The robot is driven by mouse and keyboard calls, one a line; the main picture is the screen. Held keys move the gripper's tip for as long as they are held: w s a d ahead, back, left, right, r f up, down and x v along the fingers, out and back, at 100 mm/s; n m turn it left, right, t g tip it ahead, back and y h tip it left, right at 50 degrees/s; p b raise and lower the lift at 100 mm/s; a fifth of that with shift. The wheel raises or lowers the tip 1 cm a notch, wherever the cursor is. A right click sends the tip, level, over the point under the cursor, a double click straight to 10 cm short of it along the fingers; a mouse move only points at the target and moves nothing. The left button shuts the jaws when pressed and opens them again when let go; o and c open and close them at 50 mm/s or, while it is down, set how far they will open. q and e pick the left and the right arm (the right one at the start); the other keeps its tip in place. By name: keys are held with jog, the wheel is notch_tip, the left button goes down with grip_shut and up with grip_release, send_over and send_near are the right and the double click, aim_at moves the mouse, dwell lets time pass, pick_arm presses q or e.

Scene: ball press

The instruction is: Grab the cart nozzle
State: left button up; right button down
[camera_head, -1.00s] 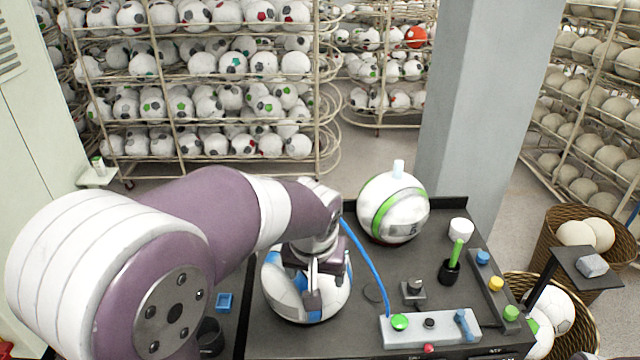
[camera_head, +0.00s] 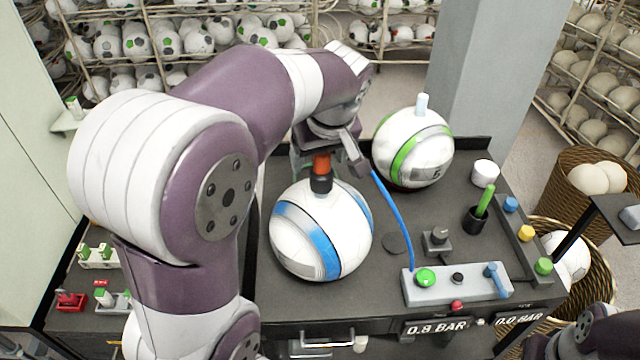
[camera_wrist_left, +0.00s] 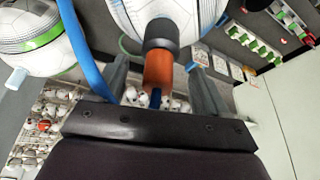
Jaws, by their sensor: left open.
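The cart nozzle (camera_head: 321,164), orange with a black lower end, stands upright at the top of the white and blue ball (camera_head: 318,228) on the cart. My left gripper (camera_head: 329,157) is at the nozzle from behind, with one finger on each side. In the left wrist view the nozzle (camera_wrist_left: 159,69) lies between the two spread fingers of my left gripper (camera_wrist_left: 160,72), with gaps visible on both sides. A blue hose (camera_head: 392,212) runs from near the gripper down to the grey panel. My right gripper is not in view.
A white and green ball (camera_head: 412,150) with a pale cap stands behind right on the cart. The grey panel (camera_head: 457,284) with a green button is in front right. A black cup (camera_head: 475,220) holds a green stick. Ball racks stand behind.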

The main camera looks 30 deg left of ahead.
aim_at(320, 168)
pick_arm(q)
jog(key=shift+p+x, duration=0.3)
jog(key=shift+x, duration=0.55)
jog(key=shift+d+f+p, duration=0.1)
jog(key=shift+f+p, duration=0.25)
jog(key=shift+d+f, duration=0.15)
jog(key=shift+f, duration=0.35)
jog(key=shift+w+a+f, duration=0.15)
jog(key=shift+a, duration=0.1)
jog(key=shift+c, duration=0.6)
jog(key=shift+a, duration=0.1)
jog(key=c, duration=1)
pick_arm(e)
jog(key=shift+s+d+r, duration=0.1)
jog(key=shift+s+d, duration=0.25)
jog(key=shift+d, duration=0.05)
